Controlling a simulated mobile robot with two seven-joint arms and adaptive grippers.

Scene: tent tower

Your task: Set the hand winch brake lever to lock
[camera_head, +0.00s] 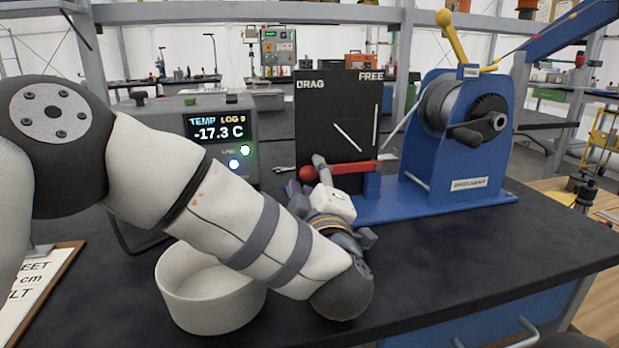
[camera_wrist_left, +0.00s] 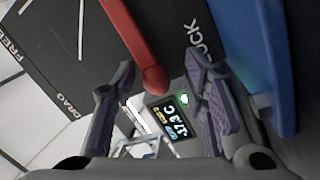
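The red brake lever (camera_head: 350,168) with a round ball end lies nearly level across the lower part of the black panel (camera_head: 335,110), pointing left. The panel reads DRAG and FREE. In the left wrist view, the lever (camera_wrist_left: 130,40) lies between the DRAG and LOCK labels; whether it is exactly on LOCK I cannot tell. The blue hand winch (camera_head: 450,130) stands right of the panel. My left gripper (camera_head: 307,182) is at the lever's ball end. In the wrist view its fingers (camera_wrist_left: 163,72) are apart on either side of the ball; contact is not clear. My right gripper is out of view.
A grey temperature unit (camera_head: 185,150) reading -17.3 C stands left of the panel. A white round bowl (camera_head: 208,300) sits under my left forearm. A clipboard (camera_head: 35,280) lies at far left. The dark bench top is clear at front right.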

